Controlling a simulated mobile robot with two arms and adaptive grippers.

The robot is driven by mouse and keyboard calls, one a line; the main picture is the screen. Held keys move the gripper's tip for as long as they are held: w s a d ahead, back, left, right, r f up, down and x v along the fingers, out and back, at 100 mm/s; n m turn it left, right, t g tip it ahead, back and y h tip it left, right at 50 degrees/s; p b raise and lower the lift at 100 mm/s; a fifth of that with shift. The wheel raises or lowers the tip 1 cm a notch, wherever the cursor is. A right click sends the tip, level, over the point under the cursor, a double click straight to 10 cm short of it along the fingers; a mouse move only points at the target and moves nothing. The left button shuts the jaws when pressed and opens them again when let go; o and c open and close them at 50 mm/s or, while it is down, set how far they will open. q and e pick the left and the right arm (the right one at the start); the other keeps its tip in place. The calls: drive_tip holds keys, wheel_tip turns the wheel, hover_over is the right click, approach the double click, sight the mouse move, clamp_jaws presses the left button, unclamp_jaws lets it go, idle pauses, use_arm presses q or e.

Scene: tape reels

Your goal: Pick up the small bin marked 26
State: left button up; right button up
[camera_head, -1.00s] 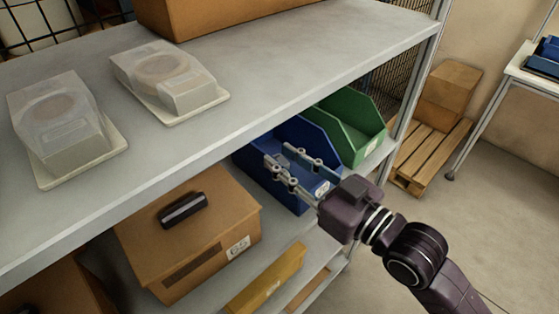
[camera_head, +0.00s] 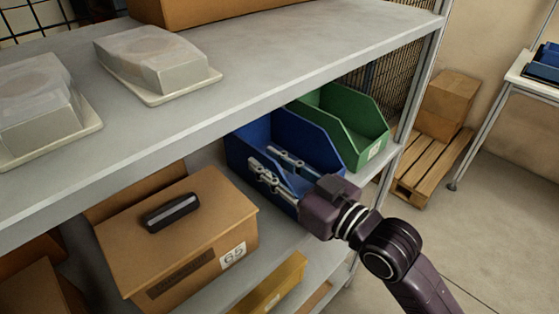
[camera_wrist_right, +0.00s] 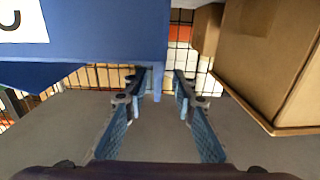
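A blue bin (camera_head: 252,138) stands on the shelf below the top board. Its front label is hidden behind my right gripper in the head view. In the right wrist view the blue bin (camera_wrist_right: 110,35) fills the upper left, with part of a white label (camera_wrist_right: 22,22) whose number I cannot read. A green bin (camera_head: 345,118) stands right beside it, with a small label too small to read. My right gripper (camera_head: 270,165) is open at the front of the blue bin; its fingers (camera_wrist_right: 158,90) are apart, and I cannot tell whether they touch the bin. My left gripper is not in view.
A lidded cardboard box (camera_head: 180,235) marked 65 stands left of the bins. A yellow bin (camera_head: 272,285) is lower down. The top shelf (camera_head: 260,75) overhangs the bins and carries packaged reels (camera_head: 155,60). Open floor lies to the right.

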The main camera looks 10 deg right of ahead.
drive_tip(key=x, duration=0.3)
drive_tip(key=shift+w+f, duration=0.15)
drive_tip(key=shift+w, duration=0.05)
drive_tip(key=shift+c, duration=0.4)
clamp_jaws()
